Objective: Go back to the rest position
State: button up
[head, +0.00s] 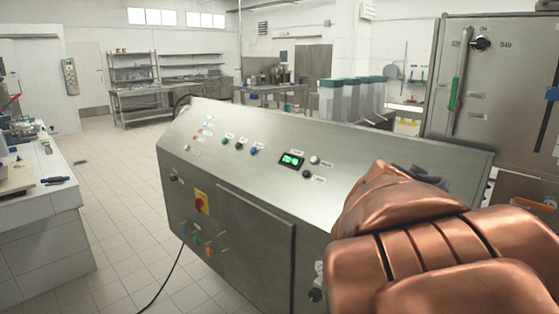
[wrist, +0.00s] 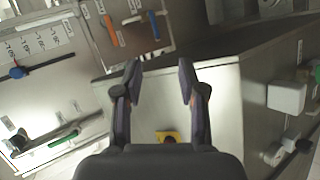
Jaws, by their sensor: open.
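My gripper (wrist: 159,75) shows in the wrist view with its two dark fingers apart and nothing between them. In the head view my copper-coloured arm fills the lower right and hides part of the steel machine (head: 255,185). The gripper's fingers cannot be made out clearly in the head view. The machine's sloped panel carries a lit green display (head: 291,160), several knobs and coloured buttons.
A steel cabinet with a green-gripped handle (head: 458,80) stands at the right, close to my arm. A white-tiled counter (head: 40,200) with tools is at the left. Tiled floor (head: 120,190) lies open between counter and machine. A black cable (head: 165,282) runs on the floor.

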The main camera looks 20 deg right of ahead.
jog(key=s+a+f+y, duration=0.3)
jog(key=a+f+y, duration=0.4)
jog(key=a+f, duration=0.8)
jog(key=s+a+f+g+y, duration=0.1)
jog(key=s+a+y, duration=0.1)
jog(key=a, duration=0.6)
jog(key=s+a+f+g+y+p, duration=0.1)
jog(key=s+a+f+y, duration=0.1)
jog(key=a, duration=0.5)
jog(key=shift+s+a+y, duration=0.35)
jog(key=shift+s+y, duration=0.15)
jog(key=shift+s, duration=0.2)
jog(key=shift+d+f, duration=0.1)
jog(key=shift+d, duration=0.05)
